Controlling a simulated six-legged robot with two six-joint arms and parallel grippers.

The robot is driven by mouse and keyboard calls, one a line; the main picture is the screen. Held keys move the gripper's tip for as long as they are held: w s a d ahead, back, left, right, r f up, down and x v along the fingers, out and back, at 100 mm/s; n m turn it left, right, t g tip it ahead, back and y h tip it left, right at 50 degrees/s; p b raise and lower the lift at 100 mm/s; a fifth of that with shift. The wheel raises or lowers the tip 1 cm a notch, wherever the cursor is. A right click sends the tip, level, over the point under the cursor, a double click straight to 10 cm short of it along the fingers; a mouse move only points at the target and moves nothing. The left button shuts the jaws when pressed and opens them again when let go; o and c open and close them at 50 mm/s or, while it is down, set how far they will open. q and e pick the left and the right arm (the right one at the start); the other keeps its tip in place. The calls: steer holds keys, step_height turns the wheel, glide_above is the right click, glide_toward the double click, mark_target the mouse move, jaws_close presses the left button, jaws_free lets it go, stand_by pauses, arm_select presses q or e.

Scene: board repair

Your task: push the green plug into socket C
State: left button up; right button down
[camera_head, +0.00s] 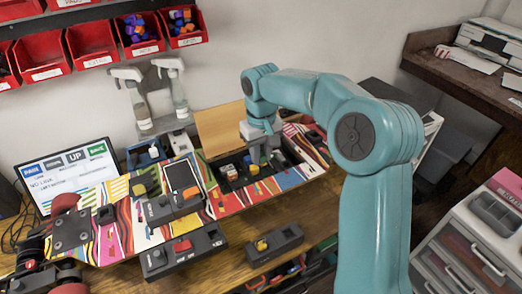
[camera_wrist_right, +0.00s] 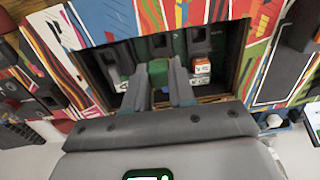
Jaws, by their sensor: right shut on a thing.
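My right gripper (camera_head: 258,155) reaches down into the recess in the striped board (camera_head: 130,222). In the right wrist view, its two fingers (camera_wrist_right: 158,92) are shut on the green plug (camera_wrist_right: 158,70), which sits between their tips. Just beyond the plug is a dark grey socket block (camera_wrist_right: 160,45). I cannot tell how far the plug is in, or if it is in at all. Other grey blocks stand to its left (camera_wrist_right: 109,64) and right (camera_wrist_right: 197,42). No letter C is readable. In the head view the gripper mostly hides the plug. My left gripper does not show.
An orange-and-white block (camera_wrist_right: 201,66) sits close to the right finger. The recess walls are near the gripper. A tan lid (camera_head: 222,128) stands open behind it. Grey modules with a red (camera_head: 182,246) and a yellow part (camera_head: 262,245) lie in front.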

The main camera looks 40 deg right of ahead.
mark_target(261, 165)
steer(key=shift+f+b, duration=1.65)
steer(key=shift+f, duration=1.05)
steer(key=shift+f+b, duration=0.3)
steer(key=shift+f, duration=0.2)
steer(key=shift+f, duration=0.15)
steer(key=shift+f, duration=0.55)
stand_by(0.4)
steer(key=shift+f+b, duration=0.35)
steer(key=shift+f, duration=0.15)
stand_by(0.7)
steer(key=c, duration=0.6)
jaws_free()
